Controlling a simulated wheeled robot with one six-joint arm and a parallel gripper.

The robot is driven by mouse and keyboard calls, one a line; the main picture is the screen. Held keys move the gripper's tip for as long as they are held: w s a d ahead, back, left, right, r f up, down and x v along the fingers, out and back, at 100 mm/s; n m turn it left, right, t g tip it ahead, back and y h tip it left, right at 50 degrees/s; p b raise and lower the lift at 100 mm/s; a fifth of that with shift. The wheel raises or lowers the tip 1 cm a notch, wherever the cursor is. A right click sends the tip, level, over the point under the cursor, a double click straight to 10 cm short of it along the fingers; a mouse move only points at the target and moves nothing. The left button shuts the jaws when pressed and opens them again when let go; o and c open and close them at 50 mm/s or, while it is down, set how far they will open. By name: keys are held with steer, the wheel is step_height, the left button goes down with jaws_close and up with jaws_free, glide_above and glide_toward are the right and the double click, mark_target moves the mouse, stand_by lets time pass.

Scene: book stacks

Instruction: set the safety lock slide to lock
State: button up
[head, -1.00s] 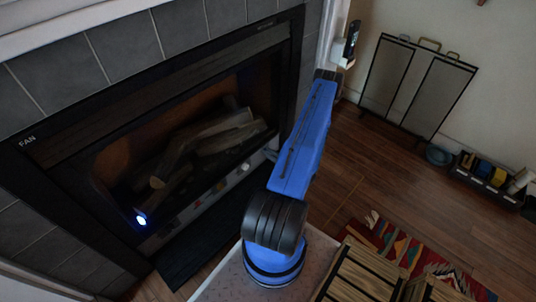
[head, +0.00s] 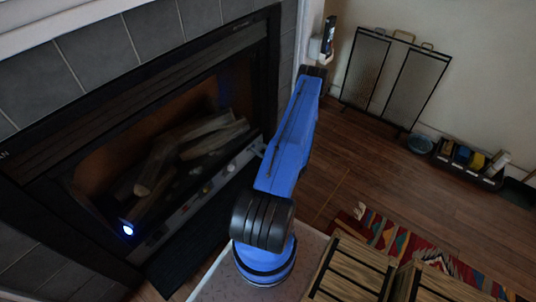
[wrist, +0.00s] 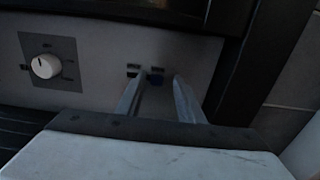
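The fireplace control panel (head: 205,190) runs along the lower front of the firebox. In the wrist view, the panel (wrist: 95,62) carries two small dark labels at its right part. A small dark blue piece (wrist: 155,79), which looks like the safety lock slide, sits just below the labels. My gripper (wrist: 160,84) is open, its two fingers pointing at the panel, one on each side of the blue piece. I cannot tell whether they touch it. Which side the slide is set to is too small to read. My arm mostly hides the gripper in the head view.
A white round knob (wrist: 45,66) on a square plate is left of my fingers. The dark fireplace frame (wrist: 235,65) stands close on the right. A folding screen (head: 393,80), a tool tray (head: 470,160), a patterned rug (head: 400,243) and a wooden crate (head: 350,270) are farther right.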

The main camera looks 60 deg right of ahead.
steer(key=s, duration=0.5)
steer(key=s+a, duration=0.1)
steer(key=s, duration=0.5)
steer(key=s+a, duration=0.1)
steer(key=s, duration=0.5)
